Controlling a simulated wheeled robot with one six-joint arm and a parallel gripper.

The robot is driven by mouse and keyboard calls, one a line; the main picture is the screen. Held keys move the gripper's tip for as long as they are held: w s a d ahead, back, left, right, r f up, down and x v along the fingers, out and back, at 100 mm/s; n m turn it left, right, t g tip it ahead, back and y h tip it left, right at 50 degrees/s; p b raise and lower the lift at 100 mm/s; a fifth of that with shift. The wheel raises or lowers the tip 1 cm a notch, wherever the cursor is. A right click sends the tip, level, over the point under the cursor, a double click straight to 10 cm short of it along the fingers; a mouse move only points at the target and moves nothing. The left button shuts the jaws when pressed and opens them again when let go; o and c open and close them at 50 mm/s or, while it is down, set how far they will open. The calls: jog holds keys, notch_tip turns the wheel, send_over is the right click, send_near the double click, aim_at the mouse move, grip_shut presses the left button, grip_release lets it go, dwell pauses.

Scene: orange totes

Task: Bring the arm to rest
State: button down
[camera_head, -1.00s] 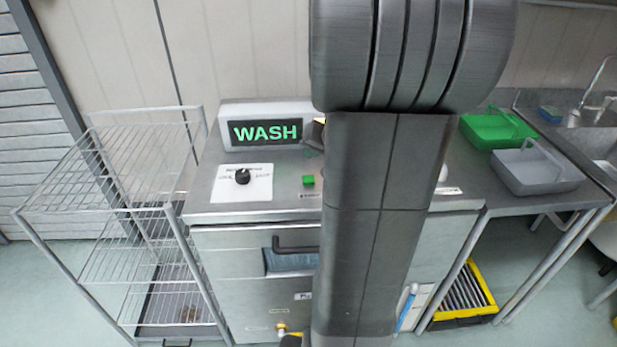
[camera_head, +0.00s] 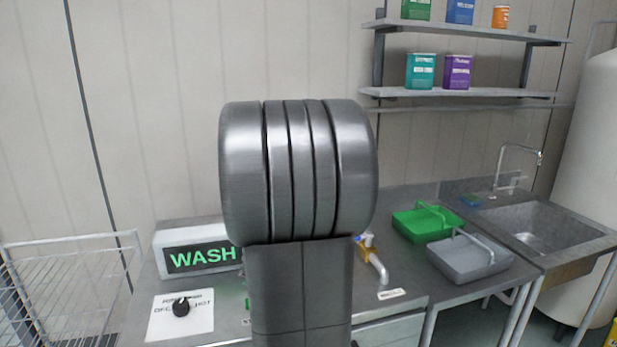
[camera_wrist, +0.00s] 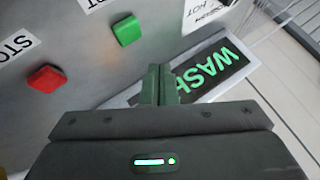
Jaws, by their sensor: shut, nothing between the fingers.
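My arm stands upright in the middle of the head view, its large ribbed grey joint in front of the wall and its lower link in front of the steel worktop. My gripper is hidden in the head view. In the wrist view, my gripper (camera_wrist: 158,85) shows its two dark fingers together with nothing between them. The fingers overlap part of the lit WASH sign (camera_wrist: 213,68), and the gripper's distance from it is hard to tell. A green button (camera_wrist: 126,30) and a red button (camera_wrist: 46,78) on a steel panel lie to the left.
The WASH sign box (camera_head: 200,258) and a black knob (camera_head: 181,307) are left of my arm. A green basket (camera_head: 425,222), a grey basket (camera_head: 470,258) and a sink (camera_head: 540,225) are to the right. Shelves (camera_head: 455,93) hold several containers. A wire rack (camera_head: 60,295) stands at left.

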notch_tip(320, 180, up, 6)
jog(key=p, duration=0.3)
jog(key=shift+f, duration=0.25)
jog(key=shift+f, duration=0.1)
notch_tip(320, 180, down, 6)
jog(key=b, duration=0.5)
jog(key=shift+f, duration=0.25)
jog(key=shift+r+b, duration=0.2)
jog(key=shift+b, duration=0.85)
notch_tip(320, 180, up, 3)
jog(key=shift+r+p, duration=0.1)
jog(key=shift+p, duration=0.95)
notch_tip(320, 180, down, 3)
jog(key=shift+s+r+b, duration=0.1)
jog(key=shift+r+b, duration=0.05)
jog(key=shift+b, duration=0.85)
jog(key=shift+r+p, duration=0.1)
jog(key=shift+p, duration=1.35)
